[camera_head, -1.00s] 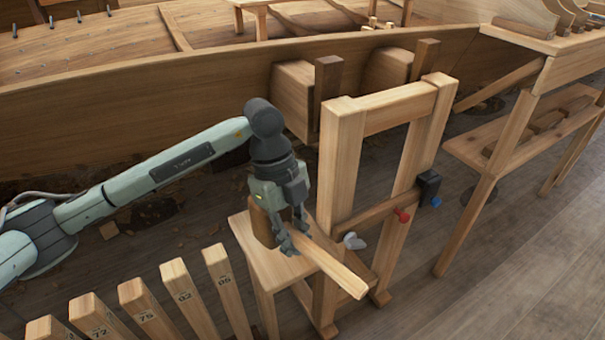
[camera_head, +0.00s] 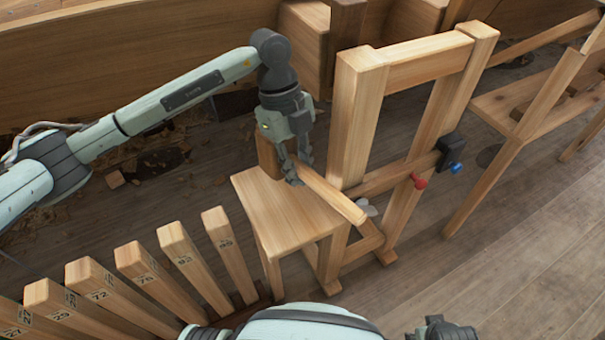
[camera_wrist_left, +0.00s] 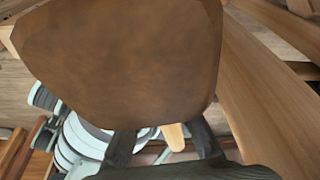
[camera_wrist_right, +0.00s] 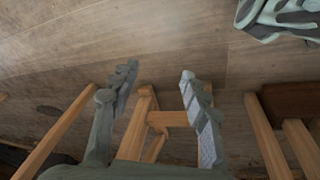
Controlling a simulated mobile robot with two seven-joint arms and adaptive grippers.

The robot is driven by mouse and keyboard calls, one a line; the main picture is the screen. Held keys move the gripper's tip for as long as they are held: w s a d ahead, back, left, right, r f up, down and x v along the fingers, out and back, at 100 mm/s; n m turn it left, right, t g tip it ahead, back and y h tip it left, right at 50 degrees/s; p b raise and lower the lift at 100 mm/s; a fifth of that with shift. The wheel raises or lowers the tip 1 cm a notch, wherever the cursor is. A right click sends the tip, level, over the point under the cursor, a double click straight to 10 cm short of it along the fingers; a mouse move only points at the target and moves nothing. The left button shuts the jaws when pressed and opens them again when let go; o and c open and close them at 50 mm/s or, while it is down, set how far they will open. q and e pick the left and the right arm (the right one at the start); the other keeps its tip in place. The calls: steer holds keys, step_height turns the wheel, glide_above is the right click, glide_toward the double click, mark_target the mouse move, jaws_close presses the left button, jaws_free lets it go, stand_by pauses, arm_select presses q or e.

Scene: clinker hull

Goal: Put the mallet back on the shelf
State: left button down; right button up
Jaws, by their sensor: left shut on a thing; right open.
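My left gripper (camera_head: 294,172) is shut on the mallet's pale handle (camera_head: 335,196), just beside the brown head (camera_head: 267,158). The handle points to the lower right. In the head view the mallet overlaps the back of a small wooden stand's top (camera_head: 285,212); it looks held above it, but the gap is hard to judge. In the left wrist view the brown mallet head (camera_wrist_left: 130,55) fills the upper middle, with a bit of handle below. My right gripper (camera_wrist_right: 158,95) is open and empty in its wrist view. A wooden shelf (camera_head: 500,100) stands at the right.
Several numbered wooden posts (camera_head: 185,255) stand at lower left. The hull (camera_head: 120,60) runs along the back. Floor at lower right is clear.

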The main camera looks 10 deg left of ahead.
mark_target(298, 199)
arm_select(q)
steer(key=shift+w+a+f+b, duration=0.25)
steer(key=shift+w+f+b, duration=0.1)
steer(key=shift+w+b, duration=0.1)
steer(key=shift+w+a+f+b, duration=0.25)
steer(key=shift+w+f+b, duration=0.1)
steer(key=shift+f+b, duration=0.15)
steer(key=shift+w+a+f+b, duration=0.25)
steer(key=shift+w+f+b, duration=0.05)
steer(key=shift+f+b, duration=0.95)
steer(key=shift+f, duration=0.9)
arm_select(e)
step_height(298, 199, up, 11)
steer(key=w, duration=0.2)
steer(key=shift+r+t+h, duration=0.2)
steer(key=shift+t+h, duration=0.1)
steer(key=shift+t, duration=0.1)
arm_select(q)
steer(key=shift+f, duration=0.45)
arm_select(e)
steer(key=shift+f, duration=0.2)
arm_select(q)
steer(key=c, duration=1.3)
jaws_free()
steer(key=shift+c, duration=0.2)
steer(key=v, duration=1.2)
